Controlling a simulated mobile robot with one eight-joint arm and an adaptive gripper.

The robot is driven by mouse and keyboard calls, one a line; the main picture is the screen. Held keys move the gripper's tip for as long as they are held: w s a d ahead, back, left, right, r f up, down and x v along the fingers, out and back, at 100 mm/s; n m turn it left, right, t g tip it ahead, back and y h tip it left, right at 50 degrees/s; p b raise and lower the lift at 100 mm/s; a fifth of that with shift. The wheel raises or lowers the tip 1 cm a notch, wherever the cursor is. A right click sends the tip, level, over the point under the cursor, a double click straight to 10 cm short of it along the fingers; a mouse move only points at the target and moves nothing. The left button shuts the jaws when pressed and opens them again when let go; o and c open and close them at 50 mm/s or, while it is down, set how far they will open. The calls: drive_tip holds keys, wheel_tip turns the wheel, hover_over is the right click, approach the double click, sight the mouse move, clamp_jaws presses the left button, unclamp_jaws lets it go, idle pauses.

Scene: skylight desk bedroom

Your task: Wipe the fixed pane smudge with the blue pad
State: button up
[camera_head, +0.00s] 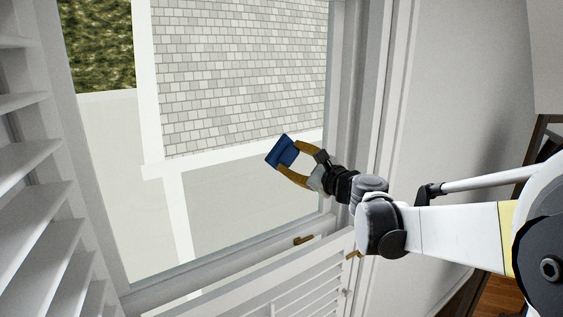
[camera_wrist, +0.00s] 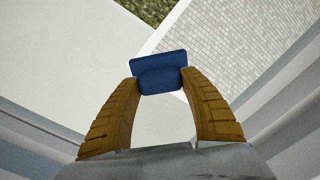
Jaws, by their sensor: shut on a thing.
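The blue pad (camera_head: 282,151) is held between the two tan fingers of my gripper (camera_head: 288,163), in front of the window pane (camera_head: 240,205). In the wrist view the pad (camera_wrist: 160,72) sits between the fingertips of my gripper (camera_wrist: 160,85), its long side across the picture. The gripper is shut on it. I cannot tell whether the pad touches the glass. I see no clear smudge on the pane in either view; the pad and fingers hide part of the glass.
The white window frame (camera_head: 345,110) stands close to the right of my gripper. A brass-coloured latch (camera_head: 304,240) is on the lower frame. White louvred shutters stand at the left (camera_head: 30,200) and below (camera_head: 300,300). A brick wall (camera_head: 240,70) shows outside.

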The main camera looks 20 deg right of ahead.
drive_tip(key=shift+w+d+b, duration=0.55)
drive_tip(key=shift+w+d, duration=0.45)
drive_tip(key=shift+d, duration=2.1)
drive_tip(key=shift+s+a, duration=0.6)
drive_tip(key=shift+a, duration=1.35)
drive_tip(key=shift+s+a, duration=0.6)
drive_tip(key=shift+a, duration=1.35)
drive_tip(key=shift+s+a, duration=0.6)
drive_tip(key=shift+a, duration=1.35)
drive_tip(key=shift+p+v, duration=0.65)
drive_tip(key=shift+v, duration=2.3)
drive_tip(key=shift+d, duration=0.1)
drive_tip(key=v, duration=0.3)
drive_tip(key=shift+p, duration=0.3)
drive_tip(key=shift+w, duration=0.1)
